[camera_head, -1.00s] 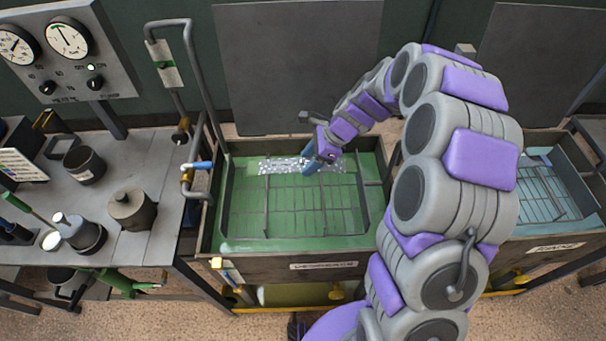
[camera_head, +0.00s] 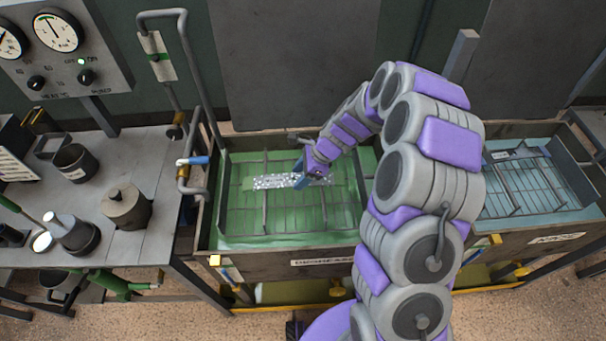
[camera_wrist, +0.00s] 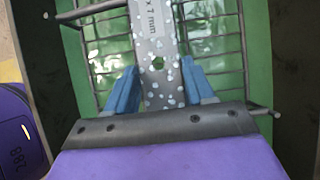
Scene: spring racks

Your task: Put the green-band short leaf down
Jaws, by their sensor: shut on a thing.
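The short leaf (camera_head: 270,182) is a flat grey metal strip covered in pale droplets, lying crosswise over the green tank (camera_head: 232,240). A green patch shows at its left end in the head view. My gripper (camera_head: 303,180) is shut on the leaf, right of its middle. In the wrist view the leaf (camera_wrist: 152,35) runs between the two blue fingers of my gripper (camera_wrist: 160,85), with a hole and printed "7 mm" lettering. A wire rack (camera_head: 265,215) lies beneath it in the tank. I cannot tell whether the leaf touches the rack.
A second tank with blue liquid (camera_head: 530,205) and a rack stands at the right. A grey bench (camera_head: 135,240) with pots and a gauge panel (camera_head: 62,60) is at the left. A bent pipe handle (camera_head: 185,60) rises at the tank's left edge.

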